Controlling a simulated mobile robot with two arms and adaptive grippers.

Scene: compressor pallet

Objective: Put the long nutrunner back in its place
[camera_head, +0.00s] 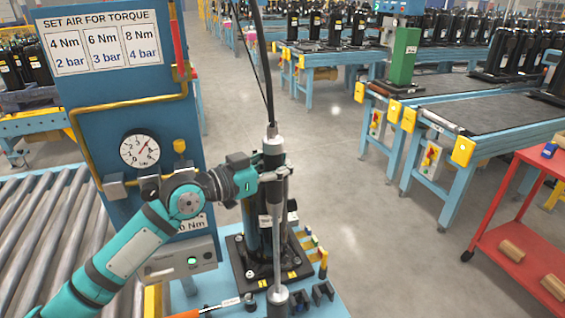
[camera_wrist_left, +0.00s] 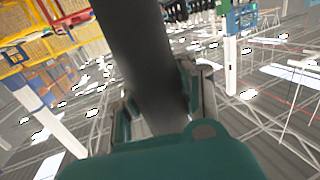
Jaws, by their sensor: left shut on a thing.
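The long nutrunner (camera_head: 273,148) hangs upright with a cable or hose rising from its top, a grey shaft, and a wider grey end low down. My left gripper (camera_head: 272,176) is shut on its upper body. In the left wrist view the gripper (camera_wrist_left: 160,112) closes around the thick dark tool body (camera_wrist_left: 145,50). The tool's lower end is in front of the blue pallet's near part; I cannot tell whether it touches anything. Black clip-like holders (camera_head: 323,292) stand just right of that end. My right gripper is not in view.
A black compressor (camera_head: 256,236) on a dark base plate stands close behind the tool. A blue panel (camera_head: 118,88) with a gauge (camera_head: 139,150) rises at left, beside rollers (camera_head: 40,230). An orange-handled tool (camera_head: 205,309) lies in front. A red cart (camera_head: 530,250) stands right; the floor between is clear.

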